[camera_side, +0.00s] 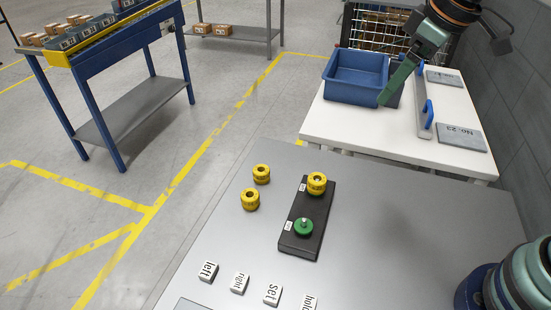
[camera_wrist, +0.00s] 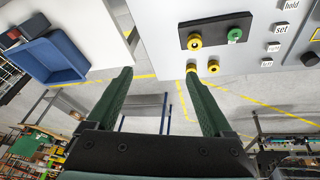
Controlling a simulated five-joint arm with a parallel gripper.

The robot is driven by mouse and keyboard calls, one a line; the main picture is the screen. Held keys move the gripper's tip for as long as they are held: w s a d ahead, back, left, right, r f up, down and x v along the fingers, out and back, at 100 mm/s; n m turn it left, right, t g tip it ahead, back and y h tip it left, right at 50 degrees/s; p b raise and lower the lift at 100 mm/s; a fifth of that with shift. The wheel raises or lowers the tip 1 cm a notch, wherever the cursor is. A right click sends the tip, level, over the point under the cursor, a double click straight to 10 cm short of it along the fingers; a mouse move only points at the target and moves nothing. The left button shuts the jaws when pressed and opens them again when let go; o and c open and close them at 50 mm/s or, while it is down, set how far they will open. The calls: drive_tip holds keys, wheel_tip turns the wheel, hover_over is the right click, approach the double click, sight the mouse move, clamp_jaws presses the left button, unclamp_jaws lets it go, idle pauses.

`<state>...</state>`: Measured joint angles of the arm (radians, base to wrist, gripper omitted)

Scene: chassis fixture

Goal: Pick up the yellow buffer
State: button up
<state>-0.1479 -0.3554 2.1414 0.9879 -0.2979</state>
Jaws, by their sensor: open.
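Two loose yellow buffers, one farther back (camera_side: 261,173) and one nearer (camera_side: 250,198), stand on the grey table left of a dark fixture block (camera_side: 310,205). A third yellow buffer (camera_side: 317,182) sits on the far end of the block, and a green buffer (camera_side: 303,227) sits on its near end. In the wrist view the block (camera_wrist: 215,37) carries its yellow buffer (camera_wrist: 195,42) and green buffer (camera_wrist: 235,34); the loose yellow ones (camera_wrist: 213,66) show at the table edge. My gripper (camera_wrist: 160,73) is open and empty, away from the buffers, near the blue bin in the side view.
A white table (camera_side: 350,125) holds a blue bin (camera_side: 357,62), a grey upright plate with blue handles and flat labelled plates (camera_side: 460,138). Labelled blocks (camera_side: 240,283) lie along the grey table's front. A blue-legged bench (camera_side: 120,120) stands apart at left.

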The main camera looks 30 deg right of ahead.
drive_tip(key=w+a+f+n+g, duration=0.2)
drive_tip(key=w+a+f+n, duration=0.1)
drive_tip(key=w+a+n, duration=0.65)
drive_tip(key=n+g, duration=0.2)
drive_tip(key=n, duration=0.4)
hover_over(250, 189)
drive_tip(key=s, duration=0.2)
wheel_tip(250, 189, down, 11)
drive_tip(key=shift+m+h, duration=0.25)
drive_tip(key=shift+h, duration=0.05)
drive_tip(key=f, duration=0.6)
drive_tip(key=shift+w+a+f, duration=0.25)
drive_tip(key=shift+a, duration=0.1)
drive_tip(key=shift+d+f, duration=0.15)
drive_tip(key=shift+f, duration=2.5)
clamp_jaws()
drive_tip(key=shift+r, duration=0.1)
